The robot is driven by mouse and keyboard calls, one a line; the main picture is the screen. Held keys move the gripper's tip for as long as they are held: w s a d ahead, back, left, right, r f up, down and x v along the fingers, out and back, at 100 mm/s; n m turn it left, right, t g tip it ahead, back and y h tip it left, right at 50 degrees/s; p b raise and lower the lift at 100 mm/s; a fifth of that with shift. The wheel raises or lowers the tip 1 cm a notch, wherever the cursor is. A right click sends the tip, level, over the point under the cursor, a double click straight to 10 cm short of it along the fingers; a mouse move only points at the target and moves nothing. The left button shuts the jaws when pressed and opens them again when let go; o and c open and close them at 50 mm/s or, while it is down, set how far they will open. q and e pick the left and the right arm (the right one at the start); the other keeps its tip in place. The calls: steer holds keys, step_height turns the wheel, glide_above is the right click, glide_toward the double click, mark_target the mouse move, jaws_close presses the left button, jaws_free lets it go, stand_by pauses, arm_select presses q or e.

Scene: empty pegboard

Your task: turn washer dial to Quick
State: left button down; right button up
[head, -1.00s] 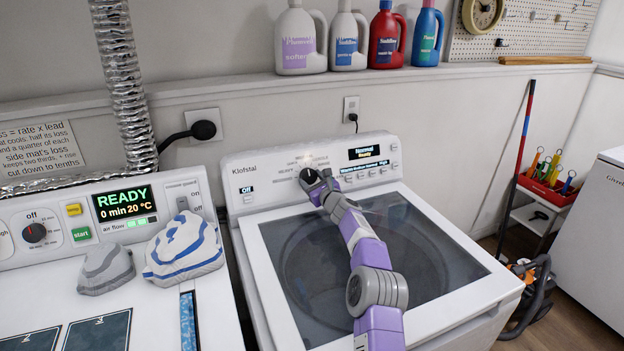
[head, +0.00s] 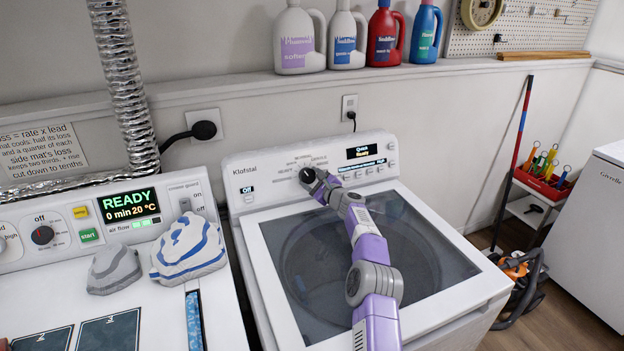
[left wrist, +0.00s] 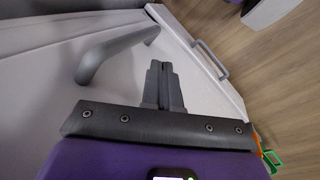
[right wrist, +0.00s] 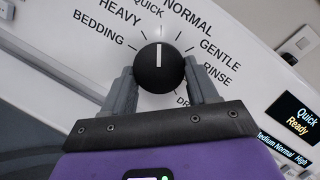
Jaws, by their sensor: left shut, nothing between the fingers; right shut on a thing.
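The washer (head: 240,200) has a round black dial (right wrist: 158,70) with a white pointer line. In the right wrist view the line points straight up, near the QUICK label (right wrist: 148,9). The washer display (head: 361,154) reads Quick, Ready; it also shows in the right wrist view (right wrist: 300,122). My right gripper (right wrist: 163,88) is shut on the dial, one finger on each side; in the head view it is at the panel (head: 309,178). My left gripper (left wrist: 163,85) is shut and empty in the left wrist view, near a grey handle (left wrist: 115,52) on a white surface.
Several detergent bottles (head: 385,35) stand on the ledge above. A broom handle (head: 515,150), a red tool bin (head: 545,185) and a white appliance (head: 595,235) are at the right.

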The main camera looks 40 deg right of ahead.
steer(key=o, duration=1.1)
steer(key=shift+c, duration=0.2)
steer(key=shift+s, duration=0.15)
steer(key=shift+s+d+b, duration=0.15)
steer(key=shift+s+b, duration=0.8)
steer(key=shift+s, duration=0.15)
steer(key=s, duration=0.1)
steer(key=s+b, duration=0.1)
steer(key=s, duration=0.1)
steer(key=shift+s+a+r, duration=0.15)
steer(key=shift+s+a, duration=0.1)
steer(key=shift+a, duration=0.1)
steer(key=shift+s+a+r+b, duration=0.15)
steer(key=shift+s+b, duration=0.25)
steer(key=shift+s, duration=0.35)
